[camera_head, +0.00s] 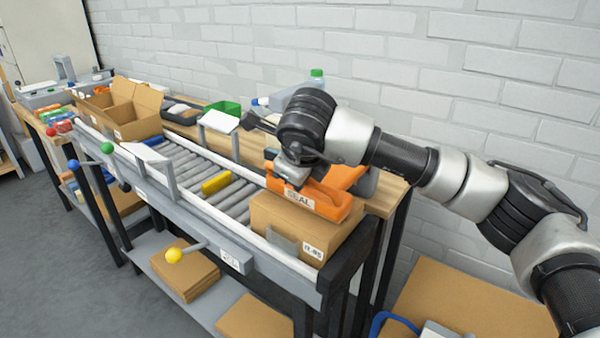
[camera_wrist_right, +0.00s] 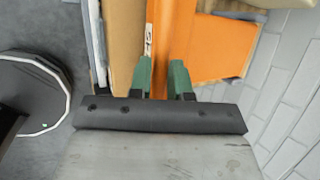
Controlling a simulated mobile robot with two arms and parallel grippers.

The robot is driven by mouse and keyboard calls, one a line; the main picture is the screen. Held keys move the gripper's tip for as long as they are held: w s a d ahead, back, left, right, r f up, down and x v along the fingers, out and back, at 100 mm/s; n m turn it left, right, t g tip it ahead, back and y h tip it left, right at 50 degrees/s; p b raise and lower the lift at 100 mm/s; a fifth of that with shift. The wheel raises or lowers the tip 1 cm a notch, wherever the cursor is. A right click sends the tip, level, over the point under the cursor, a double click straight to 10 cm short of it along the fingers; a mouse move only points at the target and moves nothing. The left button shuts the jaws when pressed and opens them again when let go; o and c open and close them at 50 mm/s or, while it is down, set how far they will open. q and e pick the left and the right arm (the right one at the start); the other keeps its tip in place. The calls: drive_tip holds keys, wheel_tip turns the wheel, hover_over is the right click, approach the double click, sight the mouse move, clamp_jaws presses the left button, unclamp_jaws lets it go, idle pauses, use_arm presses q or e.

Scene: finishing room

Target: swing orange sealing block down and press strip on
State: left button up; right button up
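The orange sealing block (camera_head: 328,203), marked "SEAL", rests low over the top of a closed brown carton (camera_head: 287,226) at the near right end of the roller conveyor. Whether its underside presses on the carton is hidden, and I cannot make out the strip. My right gripper (camera_head: 296,178) reaches down onto the block from above. In the right wrist view, its two green fingers (camera_wrist_right: 163,80) stand close on either side of an orange part of the block (camera_wrist_right: 172,30), apparently shut on it. My left gripper is out of view.
The roller conveyor (camera_head: 238,205) carries a yellow roller (camera_head: 216,183). An open carton (camera_head: 122,108) stands at its far left. A green bin (camera_head: 222,108) and a spray bottle (camera_head: 290,97) are behind. A brick wall closes the back.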

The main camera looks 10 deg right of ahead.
drive_tip(key=o, duration=0.4)
drive_tip(key=shift+s+a+f, duration=0.2)
drive_tip(key=shift+s, duration=0.05)
drive_tip(key=shift+w, duration=0.1)
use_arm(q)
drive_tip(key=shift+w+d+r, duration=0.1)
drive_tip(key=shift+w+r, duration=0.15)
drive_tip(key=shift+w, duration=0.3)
use_arm(e)
drive_tip(key=v, duration=1.1)
drive_tip(key=shift+w, duration=0.1)
